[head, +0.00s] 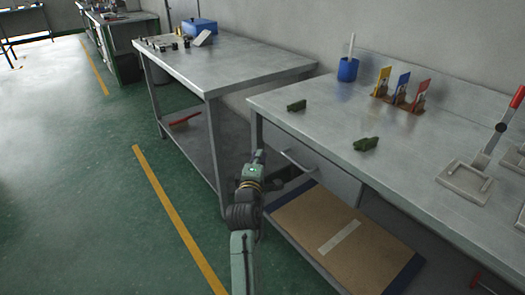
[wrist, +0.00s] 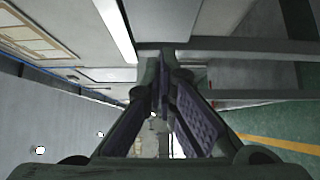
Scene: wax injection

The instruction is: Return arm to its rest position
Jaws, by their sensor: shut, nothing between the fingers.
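In the head view the gripper end is small and mostly hidden by my own arm links.
The right workbench (head: 320,120) holds two green parts (head: 297,106) (head: 366,144), a blue cup (head: 348,69), coloured tools (head: 402,90) and a red-handled press (head: 487,155). Another metal table (head: 240,58) carries a blue box (head: 200,27). Green floor (head: 110,190) is clear at left.

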